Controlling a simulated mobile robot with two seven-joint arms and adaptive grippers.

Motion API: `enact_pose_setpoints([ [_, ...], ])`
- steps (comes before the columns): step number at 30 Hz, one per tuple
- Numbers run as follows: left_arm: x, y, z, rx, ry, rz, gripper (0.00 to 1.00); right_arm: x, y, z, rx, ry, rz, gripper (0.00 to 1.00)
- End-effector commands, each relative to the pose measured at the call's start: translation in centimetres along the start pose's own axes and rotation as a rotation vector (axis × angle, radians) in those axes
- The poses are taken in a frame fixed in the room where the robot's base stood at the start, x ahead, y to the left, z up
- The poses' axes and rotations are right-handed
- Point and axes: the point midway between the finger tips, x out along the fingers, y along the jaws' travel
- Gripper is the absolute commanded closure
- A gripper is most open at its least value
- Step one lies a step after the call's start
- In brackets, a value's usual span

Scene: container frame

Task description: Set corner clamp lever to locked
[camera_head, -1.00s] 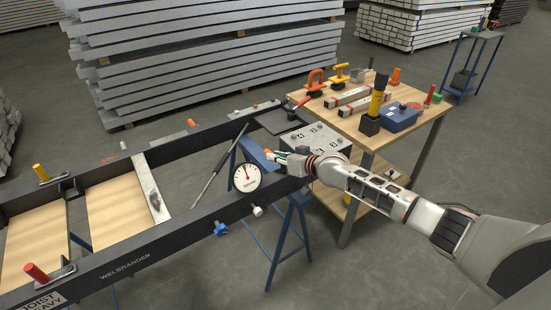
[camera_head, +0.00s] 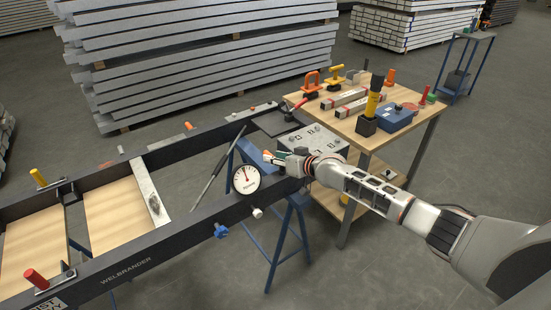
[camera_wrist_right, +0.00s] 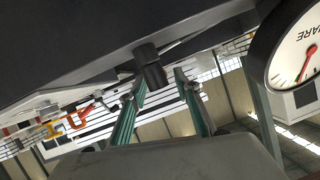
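The dark frame's far right corner carries a flat corner clamp plate (camera_head: 282,122) with a red-handled lever (camera_head: 300,103) at its edge. I cannot tell from here whether that lever is locked. My right gripper (camera_head: 274,158) is below and in front of this corner, beside the round white gauge (camera_head: 245,179). In the right wrist view its two teal fingers (camera_wrist_right: 160,88) are apart, with nothing held between them. A dark round knob or stub (camera_wrist_right: 151,68) under a dark beam shows close to the fingertips. My left gripper is not in view.
A wooden table (camera_head: 352,122) with a blue box (camera_head: 396,118), clamps and bars stands right of the frame.

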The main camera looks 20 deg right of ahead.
Motion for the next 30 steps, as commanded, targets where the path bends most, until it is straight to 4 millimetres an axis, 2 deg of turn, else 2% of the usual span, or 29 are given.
enact_pose_setpoints([
  [11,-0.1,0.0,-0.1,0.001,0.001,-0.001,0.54,-0.7,0.0,0.3,0.0,-0.003,-0.001,0.68],
  [14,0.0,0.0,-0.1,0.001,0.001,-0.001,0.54,-1.8,0.0,0.3,0.0,-0.004,-0.001,0.68],
  [30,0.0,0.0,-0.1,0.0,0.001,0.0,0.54,-10.6,0.1,0.2,-0.002,-0.003,0.001,0.68],
])
